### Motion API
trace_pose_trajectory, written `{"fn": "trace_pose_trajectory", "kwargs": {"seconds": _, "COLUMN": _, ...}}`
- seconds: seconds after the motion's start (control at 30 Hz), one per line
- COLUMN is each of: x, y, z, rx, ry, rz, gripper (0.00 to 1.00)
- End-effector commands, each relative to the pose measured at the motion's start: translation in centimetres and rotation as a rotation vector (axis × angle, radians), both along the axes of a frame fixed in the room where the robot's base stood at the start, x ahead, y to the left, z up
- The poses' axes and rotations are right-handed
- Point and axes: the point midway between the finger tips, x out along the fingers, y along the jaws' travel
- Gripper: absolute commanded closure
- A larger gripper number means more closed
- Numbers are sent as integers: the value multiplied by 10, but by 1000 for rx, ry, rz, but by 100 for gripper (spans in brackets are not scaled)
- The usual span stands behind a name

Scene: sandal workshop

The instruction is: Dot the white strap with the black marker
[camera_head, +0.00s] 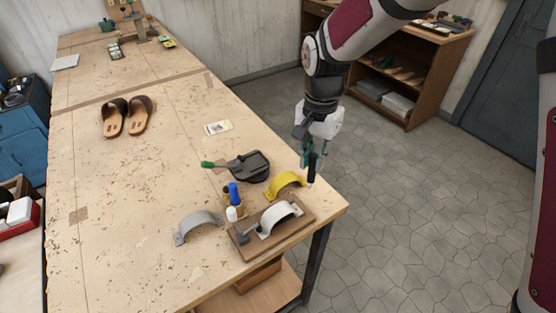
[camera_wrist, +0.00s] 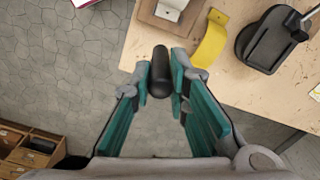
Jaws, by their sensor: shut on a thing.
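My gripper (camera_head: 309,158) is shut on the black marker (camera_head: 312,173), just beyond the table's right edge. In the wrist view the black marker (camera_wrist: 161,72) stands between the teal finger pads (camera_wrist: 162,84). The white strap (camera_head: 279,214) is an arch on a wooden board (camera_head: 248,250) at the table's near right corner. My gripper is above and to the right of it, apart from it. In the wrist view the white strap (camera_wrist: 175,4) is cut off at the top edge. I cannot make out any dot on it.
A yellow strap (camera_head: 284,181) lies between the board and my gripper. A grey strap (camera_head: 197,224), a blue marker (camera_head: 234,194) and a white marker (camera_head: 231,214) are left of the board. A dark tool with a green handle (camera_head: 249,166) lies behind. Sandals (camera_head: 127,117) are farther back.

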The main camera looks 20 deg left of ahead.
Motion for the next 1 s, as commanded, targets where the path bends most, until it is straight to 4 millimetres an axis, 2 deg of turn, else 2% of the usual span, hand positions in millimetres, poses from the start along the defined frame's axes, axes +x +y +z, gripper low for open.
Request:
{"fn": "trace_pose_trajectory", "kwargs": {"seconds": 0.03, "x": -18, "y": 16, "z": 12, "rx": 2, "ry": -2, "rz": -17, "gripper": 100}}
{"fn": "trace_pose_trajectory", "kwargs": {"seconds": 0.1, "x": -37, "y": 31, "z": 23, "rx": 2, "ry": -2, "rz": -49, "gripper": 100}}
{"fn": "trace_pose_trajectory", "kwargs": {"seconds": 0.2, "x": -58, "y": 46, "z": 34, "rx": 1, "ry": -1, "rz": -87, "gripper": 100}}
{"fn": "trace_pose_trajectory", "kwargs": {"seconds": 0.3, "x": -70, "y": 55, "z": 40, "rx": -1, "ry": 1, "rz": -111, "gripper": 100}}
{"fn": "trace_pose_trajectory", "kwargs": {"seconds": 0.57, "x": -75, "y": 59, "z": 36, "rx": -1, "ry": 1, "rz": -126, "gripper": 100}}
{"fn": "trace_pose_trajectory", "kwargs": {"seconds": 1.0, "x": -74, "y": 59, "z": 0, "rx": 0, "ry": 2, "rz": -125, "gripper": 100}}
